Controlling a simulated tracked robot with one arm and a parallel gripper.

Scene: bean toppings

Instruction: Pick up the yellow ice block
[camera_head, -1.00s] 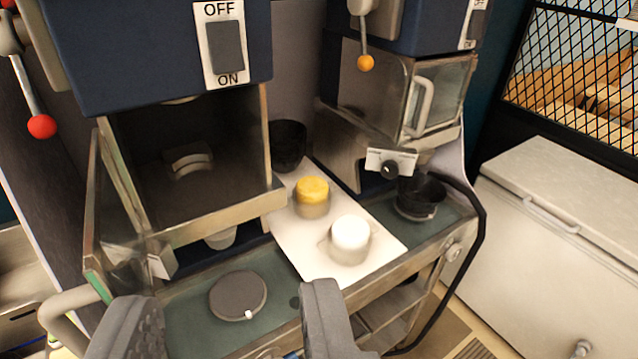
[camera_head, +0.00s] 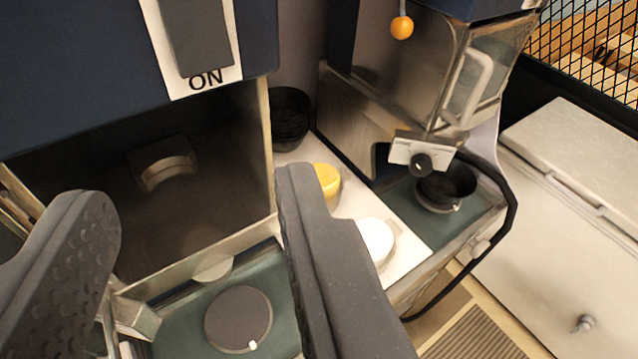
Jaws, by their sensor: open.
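The yellow ice block (camera_head: 328,182) is a short round piece standing on a white board between the two machines. My gripper's right finger hides its left part. A white block (camera_head: 377,239) of similar shape stands nearer on the same board, partly behind that finger. My gripper (camera_head: 185,200) is open and empty, its two dark grey fingers wide apart. It is in front of the left machine, and the yellow block lies just right of the right finger in the picture, not between the fingers.
The left machine (camera_head: 90,65) has an open bay and a round dark disc (camera_head: 238,319) on its green tray. Stacked black bowls (camera_head: 289,118) stand behind the board. The right machine (camera_head: 400,95) has a black bowl (camera_head: 447,187) on its tray. A white chest (camera_head: 560,225) stands at the right.

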